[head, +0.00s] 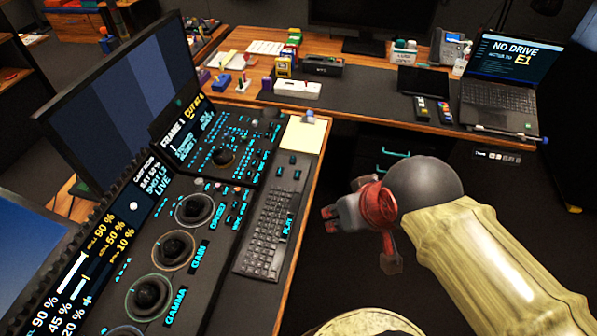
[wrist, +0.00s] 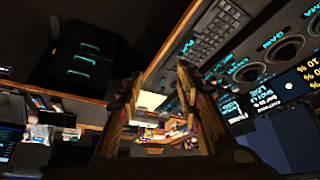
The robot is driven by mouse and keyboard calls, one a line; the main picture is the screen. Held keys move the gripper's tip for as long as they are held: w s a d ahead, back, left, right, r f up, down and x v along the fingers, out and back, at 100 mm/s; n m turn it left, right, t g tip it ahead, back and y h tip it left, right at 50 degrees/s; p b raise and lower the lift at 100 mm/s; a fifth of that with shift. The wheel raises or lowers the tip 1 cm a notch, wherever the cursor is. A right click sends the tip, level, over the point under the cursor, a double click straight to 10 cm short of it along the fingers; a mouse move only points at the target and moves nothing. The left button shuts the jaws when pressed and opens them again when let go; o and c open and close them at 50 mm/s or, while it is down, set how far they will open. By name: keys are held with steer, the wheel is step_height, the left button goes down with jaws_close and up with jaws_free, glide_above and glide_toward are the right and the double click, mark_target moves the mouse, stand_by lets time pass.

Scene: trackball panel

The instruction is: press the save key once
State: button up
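The trackball panel (head: 205,262) fills the left of the head view, with several dark trackballs in rings and cyan-lit keys. Labels such as GAIN and GAMMA are readable. I cannot pick out a key marked save; many key labels are too small to read. My gripper (head: 360,240) is to the right of the desk edge, over the dark floor, apart from the panel. In the wrist view my gripper (wrist: 160,78) shows two fingers spread with nothing between them. The panel (wrist: 240,85) shows there to the right of the fingers.
A black keyboard (head: 265,230) with a PLAY label lies between panel and desk edge. A notepad (head: 303,136) lies behind it. Monitors (head: 120,95) stand behind the panel. A back desk holds a laptop (head: 499,95) and small items. A dark drawer unit (wrist: 85,65) shows in the wrist view.

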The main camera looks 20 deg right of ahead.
steer(key=shift+c, duration=1.4)
